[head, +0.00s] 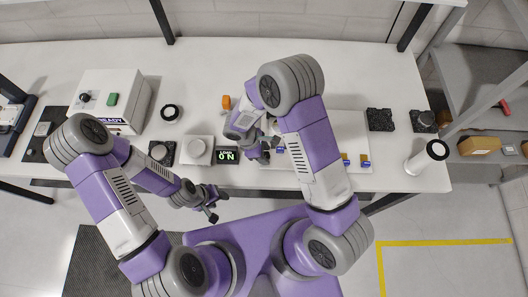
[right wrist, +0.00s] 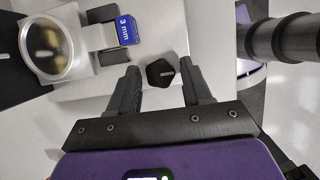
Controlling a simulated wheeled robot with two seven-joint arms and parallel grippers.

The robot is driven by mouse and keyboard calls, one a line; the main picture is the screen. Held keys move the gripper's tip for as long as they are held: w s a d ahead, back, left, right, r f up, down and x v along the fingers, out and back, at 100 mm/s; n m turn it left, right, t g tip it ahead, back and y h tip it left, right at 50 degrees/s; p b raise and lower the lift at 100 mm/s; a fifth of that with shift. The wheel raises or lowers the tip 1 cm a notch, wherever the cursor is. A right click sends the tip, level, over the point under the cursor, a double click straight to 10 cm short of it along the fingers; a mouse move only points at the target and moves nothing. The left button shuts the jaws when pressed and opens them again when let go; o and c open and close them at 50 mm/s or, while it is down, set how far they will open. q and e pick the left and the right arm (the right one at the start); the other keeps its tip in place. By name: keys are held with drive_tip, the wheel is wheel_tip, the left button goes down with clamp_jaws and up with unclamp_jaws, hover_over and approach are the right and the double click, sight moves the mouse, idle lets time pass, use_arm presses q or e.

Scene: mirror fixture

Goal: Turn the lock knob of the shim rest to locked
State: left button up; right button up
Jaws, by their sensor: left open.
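In the right wrist view a black faceted lock knob (right wrist: 160,74) with a short pale mark sits on a light grey surface. My right gripper (right wrist: 160,82) is open, with one finger on each side of the knob and a visible gap to each; whether its tips are at knob height I cannot tell. A blue "3 mm" shim (right wrist: 130,28) lies in a grey rest beside a round mirror (right wrist: 48,38). In the head view my right gripper (head: 262,150) is over the pale plate and the knob is hidden. My left gripper (head: 211,207) is open and empty before the table's front edge.
A white READY box (head: 120,92) is further left. Small blue-and-yellow blocks (head: 365,160) lie on the plate's right. Black blocks (head: 380,120) and a white cylinder (head: 425,158) stand at right.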

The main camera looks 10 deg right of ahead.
drive_tip(key=c, duration=0.8)
drive_tip(key=shift+o, duration=0.2)
drive_tip(key=shift+m, duration=0.3)
drive_tip(key=shift+w+m+g+b, duration=0.1)
drive_tip(key=shift+m+g+b, duration=0.4)
drive_tip(key=shift+m+b, duration=0.55)
drive_tip(key=m+g+y+b, duration=0.1)
drive_tip(key=m, duration=0.3)
drive_tip(key=shift+w+d, duration=0.1)
drive_tip(key=shift+d, duration=0.05)
drive_tip(key=m+y, duration=0.1)
drive_tip(key=m, duration=0.1)
drive_tip(key=m+g+y+b, duration=0.1)
drive_tip(key=m, duration=0.2)
drive_tip(key=shift+d+m+b, duration=0.15)
drive_tip(key=shift+m+b, duration=0.1)
drive_tip(key=shift+b, duration=0.05)
drive_tip(key=m+y, duration=0.2)
drive_tip(key=m, duration=0.3)
drive_tip(key=shift+d+m+b, duration=0.1)
drive_tip(key=shift+m+b, duration=0.2)
drive_tip(key=o, duration=1)
